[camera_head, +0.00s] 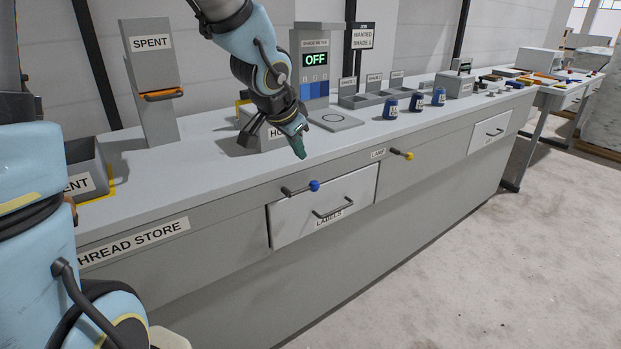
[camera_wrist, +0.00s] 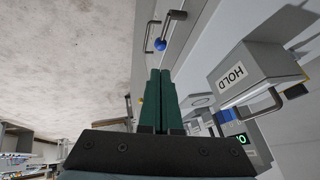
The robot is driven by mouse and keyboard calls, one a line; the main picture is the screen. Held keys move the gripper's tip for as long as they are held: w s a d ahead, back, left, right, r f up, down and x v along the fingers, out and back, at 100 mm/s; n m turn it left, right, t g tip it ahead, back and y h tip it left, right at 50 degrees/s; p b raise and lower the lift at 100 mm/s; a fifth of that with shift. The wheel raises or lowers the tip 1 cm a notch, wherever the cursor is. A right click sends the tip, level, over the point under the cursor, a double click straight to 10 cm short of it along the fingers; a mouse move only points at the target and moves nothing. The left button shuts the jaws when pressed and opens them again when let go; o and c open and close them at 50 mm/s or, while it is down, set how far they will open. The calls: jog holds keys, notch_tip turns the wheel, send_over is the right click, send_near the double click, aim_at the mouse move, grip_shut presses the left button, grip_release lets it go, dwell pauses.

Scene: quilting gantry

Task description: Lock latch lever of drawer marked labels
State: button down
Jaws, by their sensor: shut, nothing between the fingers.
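The labels drawer (camera_head: 355,196) has a white front with a bar handle and a LABELS tag. A dark line shows along its left edge; I cannot tell whether it stands slightly out. Its latch lever (camera_head: 298,189) lies roughly level above the front, with its blue knob (camera_head: 314,185) at the right end. The knob also shows in the wrist view (camera_wrist: 160,44), just beyond my fingertips. My gripper (camera_head: 301,152) is shut and empty, with green fingers pointing down over the bench's front edge. It is above the lever and apart from it. The fingers show in the wrist view (camera_wrist: 161,73).
A HOLD box (camera_wrist: 238,75) with a dark handle stands on the bench close to my gripper. A second lever with a yellow knob (camera_head: 409,156) is further right, by a LAMP tag. Blue spools (camera_head: 391,107) stand further back. The floor (camera_head: 460,260) in front is clear.

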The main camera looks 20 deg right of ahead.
aim_at(313, 184)
jog(key=b+x, duration=0.5)
jog(key=x, duration=0.9)
jog(key=shift+w, duration=0.1)
